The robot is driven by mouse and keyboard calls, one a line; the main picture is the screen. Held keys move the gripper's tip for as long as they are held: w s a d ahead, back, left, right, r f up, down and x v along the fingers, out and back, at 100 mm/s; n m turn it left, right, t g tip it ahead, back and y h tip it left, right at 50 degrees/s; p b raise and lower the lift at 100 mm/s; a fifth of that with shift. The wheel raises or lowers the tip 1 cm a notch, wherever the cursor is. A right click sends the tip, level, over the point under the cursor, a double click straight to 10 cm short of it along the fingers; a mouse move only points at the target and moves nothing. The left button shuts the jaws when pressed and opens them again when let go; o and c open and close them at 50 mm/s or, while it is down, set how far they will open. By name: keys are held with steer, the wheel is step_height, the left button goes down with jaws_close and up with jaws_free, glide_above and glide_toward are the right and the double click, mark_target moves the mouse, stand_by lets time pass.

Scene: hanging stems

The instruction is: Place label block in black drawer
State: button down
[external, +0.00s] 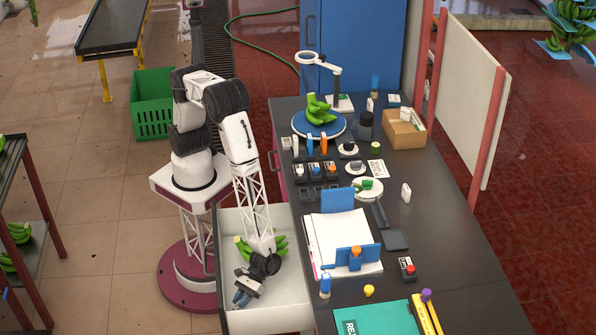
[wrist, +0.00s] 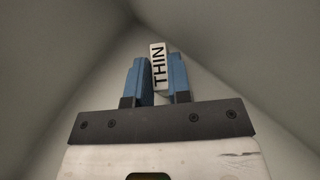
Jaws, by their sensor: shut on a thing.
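The label block (wrist: 159,66) is white with the black word THIN and stands between the two blue fingers of my gripper (wrist: 160,78) in the wrist view. My gripper is shut on it. In the external view my gripper (external: 242,298) reaches down inside an open drawer (external: 292,293) at the left side of the dark workbench. The drawer looks pale grey-white inside, not black; its outer front colour is hard to tell. Pale walls meet in a corner beyond the block in the wrist view. I cannot tell whether the block touches the drawer floor. The block is not discernible in the external view.
Green bananas (external: 280,244) lie in the drawer beside my wrist. A green crate (external: 153,105) stands behind my base.

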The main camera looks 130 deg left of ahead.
steer(key=shift+f, duration=0.15)
steer(key=c, duration=1.1)
jaws_free()
steer(key=shift+o, duration=0.2)
steer(key=shift+a+r, duration=0.1)
steer(key=shift+r, duration=0.1)
steer(key=v, duration=0.7)
steer(key=shift+a, duration=0.15)
